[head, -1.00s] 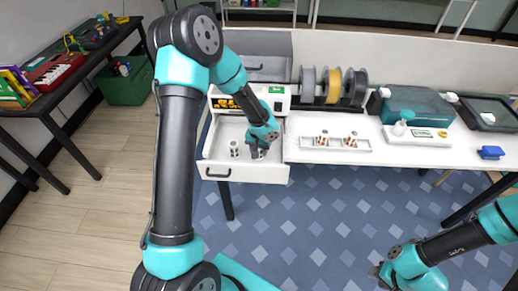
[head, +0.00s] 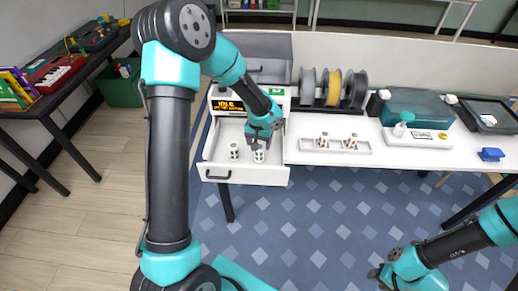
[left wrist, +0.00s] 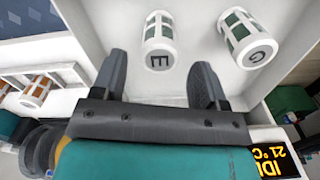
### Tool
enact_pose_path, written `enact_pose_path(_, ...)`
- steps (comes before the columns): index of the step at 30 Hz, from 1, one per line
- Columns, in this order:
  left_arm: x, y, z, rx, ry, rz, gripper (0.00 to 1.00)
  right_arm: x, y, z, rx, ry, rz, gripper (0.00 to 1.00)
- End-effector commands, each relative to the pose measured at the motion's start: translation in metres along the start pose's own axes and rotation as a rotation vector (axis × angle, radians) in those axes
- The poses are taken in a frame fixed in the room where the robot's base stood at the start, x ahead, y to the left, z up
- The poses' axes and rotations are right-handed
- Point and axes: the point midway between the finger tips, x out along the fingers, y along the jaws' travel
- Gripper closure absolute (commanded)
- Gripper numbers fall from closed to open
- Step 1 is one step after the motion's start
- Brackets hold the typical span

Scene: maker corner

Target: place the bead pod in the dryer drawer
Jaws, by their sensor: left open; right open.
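The dryer drawer (head: 219,173) is pulled open below the dryer (head: 226,105). Two white pods with green windows stand upright in it: the left one (head: 234,150) and the right one (head: 259,156). In the left wrist view their lids read "G" (left wrist: 257,53) and "E" (left wrist: 159,60). My left gripper (head: 265,141) is open and empty, just above and behind the right pod, apart from it; its spread fingers also show in the left wrist view (left wrist: 158,75). My right gripper (head: 376,273) is open and empty, low over the floor at the lower right.
A white tray (head: 310,146) on the table holds two pods with orange-brown windows (head: 323,140). Filament spools (head: 333,88), a teal-lidded box (head: 413,104) and a blue block (head: 491,154) stand along the table. The drawer's front part is clear.

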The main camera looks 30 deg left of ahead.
Motion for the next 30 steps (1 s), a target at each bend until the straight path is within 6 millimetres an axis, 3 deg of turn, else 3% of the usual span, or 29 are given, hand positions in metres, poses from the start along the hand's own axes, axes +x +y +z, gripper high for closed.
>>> enact_pose_path(6,-0.043,0.000,-0.001,-0.001,0.004,0.000,0.33,0.000,0.000,0.000,0.000,0.000,0.000,0.57)
enact_pose_path(12,-0.066,0.000,0.000,0.000,0.000,-0.001,0.33,0.000,0.000,0.000,0.000,0.000,0.000,0.57)
enact_pose_path(30,-0.071,0.000,0.000,0.001,-0.001,-0.001,0.33,0.000,0.000,0.000,0.000,0.000,0.000,0.57)
